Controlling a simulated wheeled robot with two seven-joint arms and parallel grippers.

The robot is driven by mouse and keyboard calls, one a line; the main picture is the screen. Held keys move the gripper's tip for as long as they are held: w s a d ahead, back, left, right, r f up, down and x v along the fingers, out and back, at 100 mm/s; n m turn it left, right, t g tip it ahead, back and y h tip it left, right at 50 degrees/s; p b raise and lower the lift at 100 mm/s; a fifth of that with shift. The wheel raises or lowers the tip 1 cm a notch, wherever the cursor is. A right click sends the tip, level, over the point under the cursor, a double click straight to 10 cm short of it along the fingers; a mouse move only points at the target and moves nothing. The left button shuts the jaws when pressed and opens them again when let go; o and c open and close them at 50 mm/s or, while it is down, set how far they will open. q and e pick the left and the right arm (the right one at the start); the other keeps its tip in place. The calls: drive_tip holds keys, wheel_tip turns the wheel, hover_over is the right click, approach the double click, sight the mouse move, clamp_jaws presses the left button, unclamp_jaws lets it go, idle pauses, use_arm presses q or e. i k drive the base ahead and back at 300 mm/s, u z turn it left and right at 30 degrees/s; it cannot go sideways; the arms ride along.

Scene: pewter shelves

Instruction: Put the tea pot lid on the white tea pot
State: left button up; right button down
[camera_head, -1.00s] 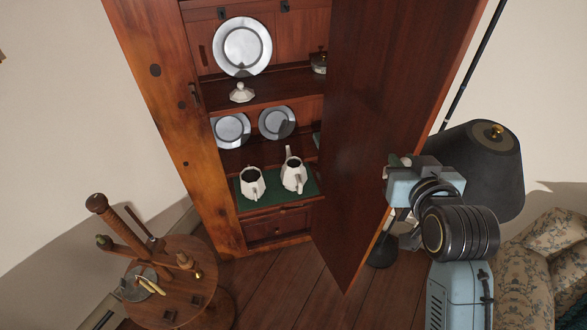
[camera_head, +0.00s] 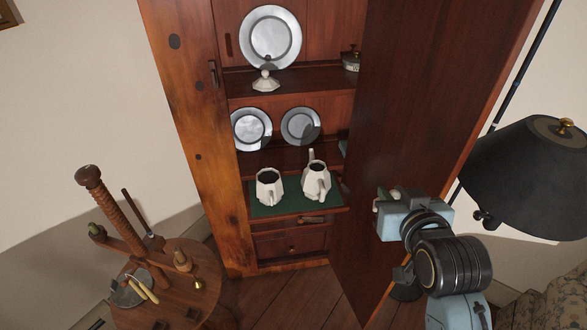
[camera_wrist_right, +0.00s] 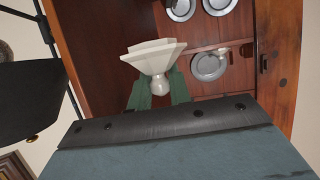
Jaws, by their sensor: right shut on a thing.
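The white tea pot (camera_head: 316,182), with a spout and an open top, stands on the green mat in the cabinet. A similar white open-topped vessel (camera_head: 269,187) stands left of it. My right gripper (camera_head: 386,195) is in front of the open door, to the right of both. In the right wrist view its green fingers (camera_wrist_right: 159,92) are shut on a white faceted lid (camera_wrist_right: 154,57) with a round knob. In the head view the held lid is mostly hidden. Another white lid-like piece (camera_head: 265,81) sits on the upper shelf. My left gripper is out of view.
Pewter plates (camera_head: 271,34) lean on the shelves. A black lamp (camera_head: 530,175) is at the right. A round wooden table (camera_head: 195,275) is at the lower left.

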sight(317, 167)
drive_tip(key=u, duration=2.7)
drive_tip(key=k, duration=0.8)
drive_tip(key=z, duration=1.75)
drive_tip(key=i, duration=1)
drive_tip(key=u, duration=0.05)
